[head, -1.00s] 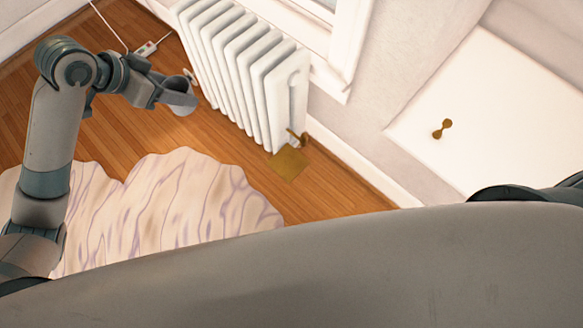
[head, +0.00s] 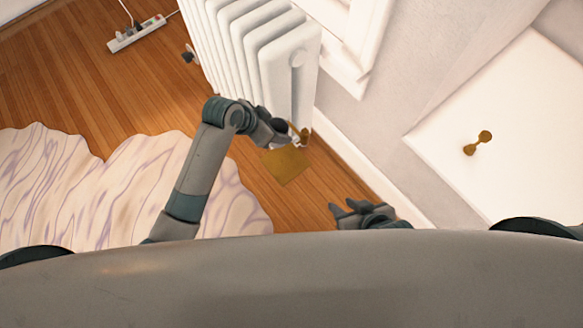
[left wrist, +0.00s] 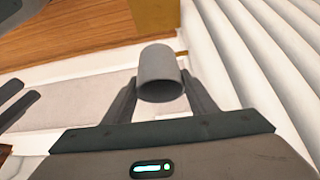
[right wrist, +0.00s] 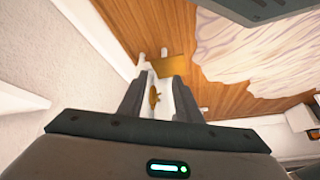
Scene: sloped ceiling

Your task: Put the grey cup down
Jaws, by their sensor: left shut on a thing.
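The grey cup (left wrist: 160,72) sits between the two fingers of my left gripper in the left wrist view. My left gripper (head: 287,141) is shut on it, beside the radiator and above the brown-gold square (head: 284,166) on the floor. In the head view the cup is too small and covered to make out clearly. My right gripper (head: 347,208) is further right and nearer to me. Its fingers (right wrist: 157,95) stand apart with nothing held between them in the right wrist view.
The white radiator (head: 262,55) stands close beside my left gripper. A pale wavy rug (head: 120,195) covers the floor at left. A power strip (head: 137,33) lies at the back. A brass handle (head: 477,143) is on a white panel at right. Bare wood floor (head: 245,185) shows between.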

